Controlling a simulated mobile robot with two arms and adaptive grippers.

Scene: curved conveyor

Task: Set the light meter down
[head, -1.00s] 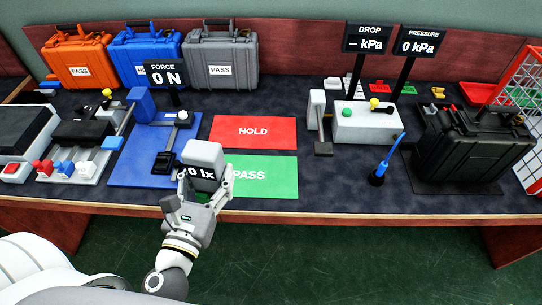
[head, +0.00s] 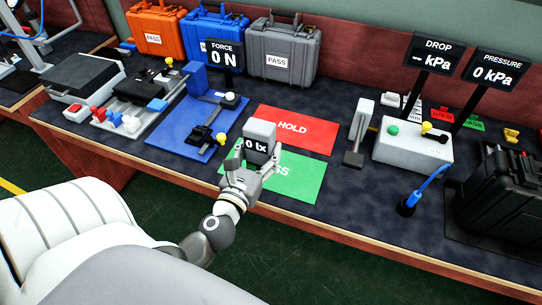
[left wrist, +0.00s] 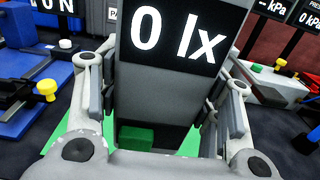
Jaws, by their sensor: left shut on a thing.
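The light meter (head: 260,134) is a grey block with a black display reading "0 lx". My left gripper (head: 256,160) is shut on it, with a finger on each side. In the head view the meter is upright over the green PASS mat (head: 303,178) and hides part of it. In the left wrist view the light meter (left wrist: 170,85) fills the middle between the fingers, with green mat below it. I cannot tell whether its base touches the mat. My right gripper is not in view.
A blue force stand (head: 185,135) is to the left. A grey lever stand (head: 358,140), a white pressure box (head: 405,150) and a blue probe (head: 407,206) are to the right.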

